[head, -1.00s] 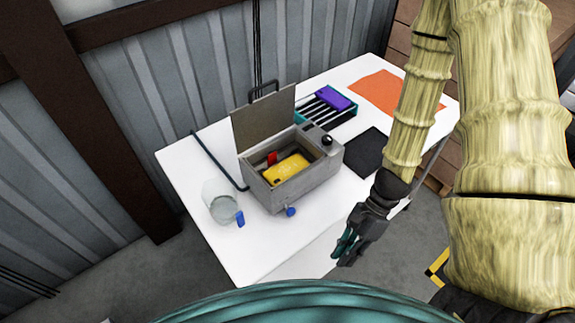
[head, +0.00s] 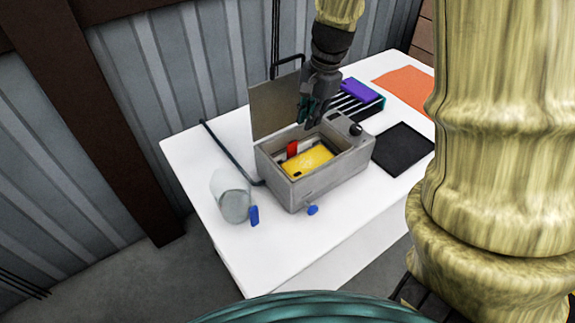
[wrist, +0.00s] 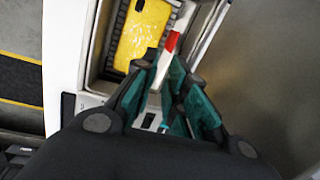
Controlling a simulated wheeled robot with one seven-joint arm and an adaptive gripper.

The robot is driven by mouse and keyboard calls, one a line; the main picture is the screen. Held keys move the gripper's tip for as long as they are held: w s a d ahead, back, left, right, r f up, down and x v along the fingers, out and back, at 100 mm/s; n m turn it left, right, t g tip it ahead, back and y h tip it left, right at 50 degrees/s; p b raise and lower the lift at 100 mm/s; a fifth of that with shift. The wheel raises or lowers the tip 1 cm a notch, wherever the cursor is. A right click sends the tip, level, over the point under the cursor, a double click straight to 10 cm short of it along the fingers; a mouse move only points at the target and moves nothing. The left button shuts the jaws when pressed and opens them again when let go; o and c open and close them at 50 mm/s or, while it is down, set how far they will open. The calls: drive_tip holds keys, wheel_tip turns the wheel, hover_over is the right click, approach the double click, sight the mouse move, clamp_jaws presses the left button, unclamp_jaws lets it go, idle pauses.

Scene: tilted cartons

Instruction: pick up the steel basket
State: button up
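A grey metal box (head: 312,192) with its lid (head: 275,107) raised stands on the white table. Inside lies a yellow phone-like slab (head: 307,160), with a red piece (head: 293,148) beside it. The steel basket is hard to make out; the slab seems to lie in it, and thin metal bars (wrist: 174,12) show beside the slab in the wrist view. My gripper (head: 310,118) hangs over the box's back part, close to the lid, pointing down. Its teal fingers look apart in the wrist view (wrist: 165,75), with the red-tipped white strip (wrist: 170,45) showing between and beyond them.
A dark rack with a purple block (head: 361,90) stands behind the box. A black mat (head: 403,149) and an orange sheet (head: 405,88) lie to the right. A clear jar (head: 233,200) and blue pieces (head: 254,215) are at the front left. A dark hose (head: 225,150) runs along the left.

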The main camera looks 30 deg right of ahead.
hover_over(297, 141)
drive_tip(key=f, duration=0.4)
drive_tip(key=shift+s+p, duration=0.25)
drive_tip(key=shift+p, duration=0.1)
drive_tip(key=shift+f, duration=0.75)
drive_tip(key=f, duration=0.1)
drive_tip(key=f+p, duration=0.1)
drive_tip(key=f, duration=0.1)
drive_tip(key=shift+w+f+p, duration=0.25)
drive_tip(key=shift+w+p, duration=0.05)
drive_tip(key=shift+a+f, duration=0.1)
drive_tip(key=shift+f, duration=0.35)
clamp_jaws()
drive_tip(key=shift+r, duration=0.1)
